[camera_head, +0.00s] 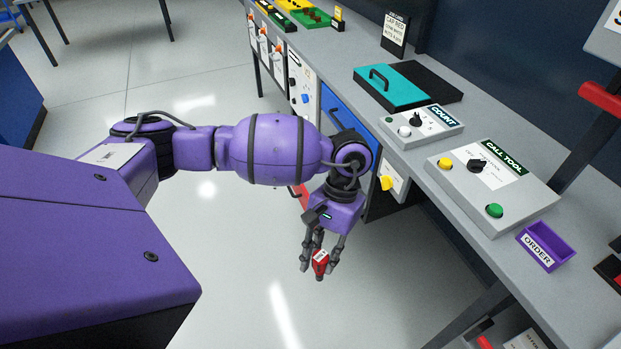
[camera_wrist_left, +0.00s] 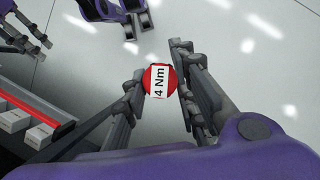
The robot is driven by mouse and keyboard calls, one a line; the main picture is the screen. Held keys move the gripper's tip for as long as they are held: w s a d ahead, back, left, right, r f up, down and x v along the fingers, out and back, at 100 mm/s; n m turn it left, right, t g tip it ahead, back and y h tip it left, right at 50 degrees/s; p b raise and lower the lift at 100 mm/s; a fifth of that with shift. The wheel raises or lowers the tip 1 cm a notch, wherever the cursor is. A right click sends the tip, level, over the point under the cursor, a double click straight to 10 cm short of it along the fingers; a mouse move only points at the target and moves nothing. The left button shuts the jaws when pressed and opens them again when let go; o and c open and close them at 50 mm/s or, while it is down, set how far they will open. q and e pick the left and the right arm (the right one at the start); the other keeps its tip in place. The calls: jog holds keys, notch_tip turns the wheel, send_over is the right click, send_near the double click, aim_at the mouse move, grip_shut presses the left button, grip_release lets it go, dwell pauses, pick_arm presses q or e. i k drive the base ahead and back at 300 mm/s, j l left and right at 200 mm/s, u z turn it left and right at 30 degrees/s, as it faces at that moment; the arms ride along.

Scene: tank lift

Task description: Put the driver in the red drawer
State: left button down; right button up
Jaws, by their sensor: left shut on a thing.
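My left gripper (camera_head: 320,268) hangs in front of the bench, over the floor, with its fingers shut on the red driver (camera_head: 320,262). In the left wrist view the driver (camera_wrist_left: 158,80) shows end-on, a red round end with a white "4 Nm" label, between the fingers (camera_wrist_left: 160,95). A red part, seemingly the red drawer (camera_head: 301,195), shows partly behind my left arm. A red edge with pale blocks beside it (camera_wrist_left: 28,107) lies at the left of the wrist view; I cannot tell if it is the same drawer. Other gripper fingers (camera_wrist_left: 135,18) show at the top there, their opening unclear.
The grey bench carries a teal lid (camera_head: 392,88), a COUNT box (camera_head: 420,125), a CALL TOOL box (camera_head: 492,185) and a purple ORDER tray (camera_head: 547,245). A blue drawer front (camera_head: 348,112) is under the bench. The floor around the gripper is open.

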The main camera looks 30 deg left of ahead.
aim_at(316, 182)
jog(key=i+j, duration=0.2)
jog(key=j, duration=0.2)
jog(key=i+j, duration=0.45)
jog(key=j, duration=0.3)
